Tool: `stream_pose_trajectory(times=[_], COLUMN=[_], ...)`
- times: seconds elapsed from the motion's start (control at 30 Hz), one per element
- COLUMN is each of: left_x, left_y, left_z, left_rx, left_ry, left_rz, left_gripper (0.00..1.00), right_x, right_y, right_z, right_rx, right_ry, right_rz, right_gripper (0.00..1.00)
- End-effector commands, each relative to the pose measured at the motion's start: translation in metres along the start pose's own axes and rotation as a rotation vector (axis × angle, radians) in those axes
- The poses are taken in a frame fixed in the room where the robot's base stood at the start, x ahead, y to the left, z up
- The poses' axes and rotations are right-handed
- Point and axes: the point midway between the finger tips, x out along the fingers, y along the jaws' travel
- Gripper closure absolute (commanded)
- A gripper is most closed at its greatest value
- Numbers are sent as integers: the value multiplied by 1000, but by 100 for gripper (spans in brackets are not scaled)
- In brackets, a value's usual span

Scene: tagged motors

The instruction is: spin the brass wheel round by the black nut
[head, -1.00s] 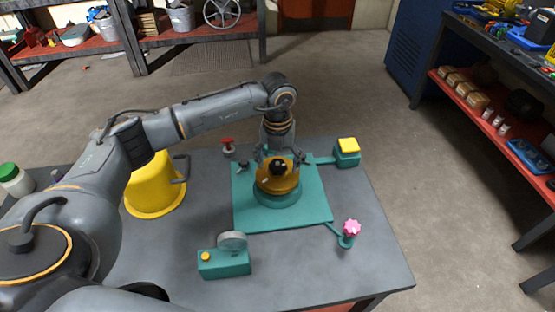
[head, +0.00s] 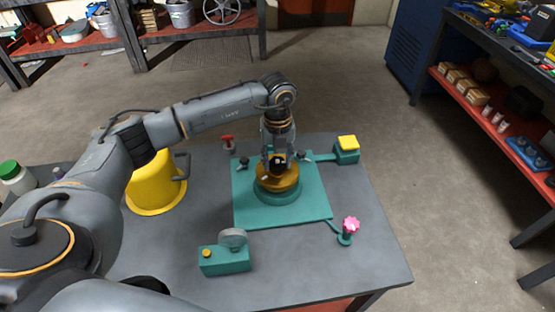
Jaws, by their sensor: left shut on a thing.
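The brass wheel (head: 268,184) lies flat on a round teal base (head: 277,197) on a square teal plate (head: 315,208) in the head view. The black nut (head: 278,162) stands up from the wheel's top and is partly hidden by my fingers. My left gripper (head: 278,159) points down over the wheel and is shut on the black nut. My right gripper is not in view.
The plate sits on a grey table (head: 370,255).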

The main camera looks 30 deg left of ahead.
Motion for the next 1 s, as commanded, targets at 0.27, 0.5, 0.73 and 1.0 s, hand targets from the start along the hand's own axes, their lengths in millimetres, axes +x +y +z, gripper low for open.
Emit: stream_pose_trajectory(times=[0.27, 0.5, 0.73, 1.0], left_x=[3, 4, 3, 1], left_y=[0, 0, 0, 0], left_z=[0, 0, 0, 0], left_rx=[366, 704, 1025, 1265], left_ry=[-1, -1, -1, 0], left_rz=[0, 1, 2, 1], left_gripper=[79, 79, 79, 79], right_x=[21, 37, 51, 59], right_y=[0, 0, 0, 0], right_z=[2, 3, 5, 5], right_rx=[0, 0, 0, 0], right_ry=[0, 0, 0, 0], right_rz=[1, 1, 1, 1], right_gripper=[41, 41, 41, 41])
